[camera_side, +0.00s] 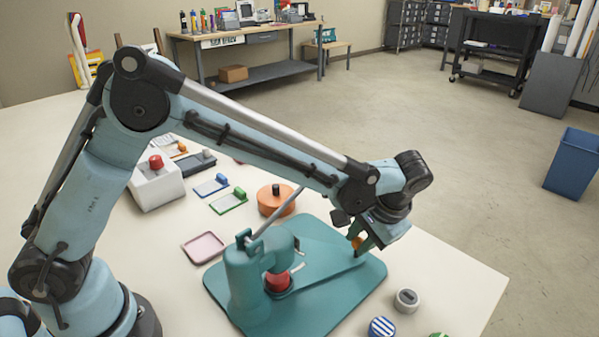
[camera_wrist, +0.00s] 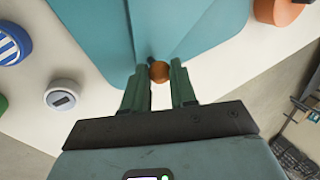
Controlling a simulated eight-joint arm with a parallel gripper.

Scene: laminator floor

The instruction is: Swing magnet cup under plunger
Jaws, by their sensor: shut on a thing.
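A teal press (camera_side: 250,275) stands on a wide teal base plate (camera_side: 335,235), with a grey lever slanting up from its top. A red round piece (camera_side: 278,282) sits low at the press head; I cannot tell whether it is the magnet cup or the plunger. A thin teal swing arm (camera_side: 325,279) runs over the plate from the press to an orange knob (camera_side: 356,242). My gripper (camera_side: 360,238) is shut on this knob near the plate's right side. In the wrist view the orange knob (camera_wrist: 160,71) shows between my fingertips (camera_wrist: 160,82); the press head is out of that view.
A grey round piece (camera_side: 406,300) and a blue-striped one (camera_side: 381,327) lie in front of the plate. A pink tray (camera_side: 203,247) is to its left. An orange round box (camera_side: 276,199) stands behind. The plate's front right is clear.

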